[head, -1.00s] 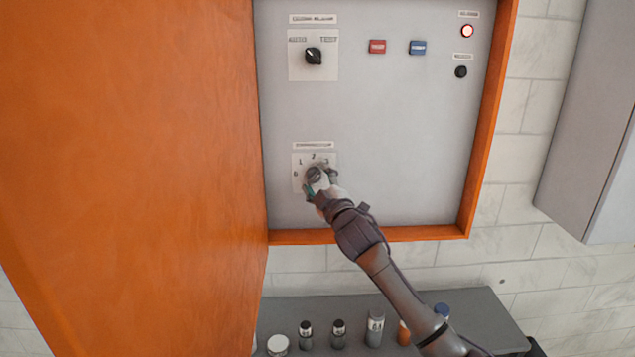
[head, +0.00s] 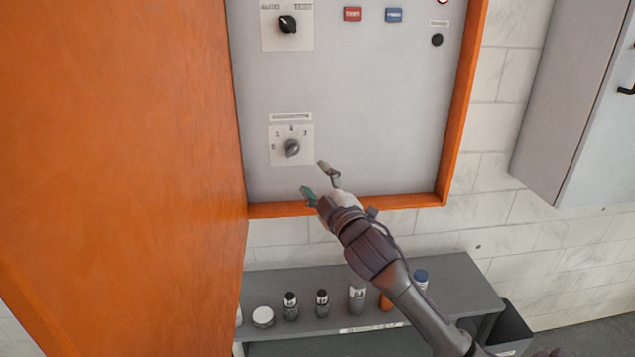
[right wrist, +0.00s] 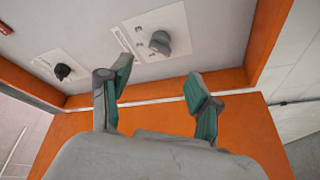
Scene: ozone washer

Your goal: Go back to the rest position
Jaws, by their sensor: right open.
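My right gripper (head: 318,182) is open and empty in the head view, below and right of the grey rotary knob (head: 291,148) on the control panel (head: 370,100). It is apart from the knob. In the right wrist view the two fingers (right wrist: 158,92) are spread, and the grey knob (right wrist: 160,43) on its white plate shows beyond them, with nothing between the fingers. The knob plate carries number marks. My left gripper is in neither current view.
An open orange door (head: 120,150) fills the left side. An orange frame (head: 345,205) rims the panel. A black selector knob (head: 287,24), red button (head: 353,14) and blue button (head: 394,15) sit above. Below, a grey shelf (head: 455,285) holds several bottles. A grey cabinet (head: 570,100) hangs right.

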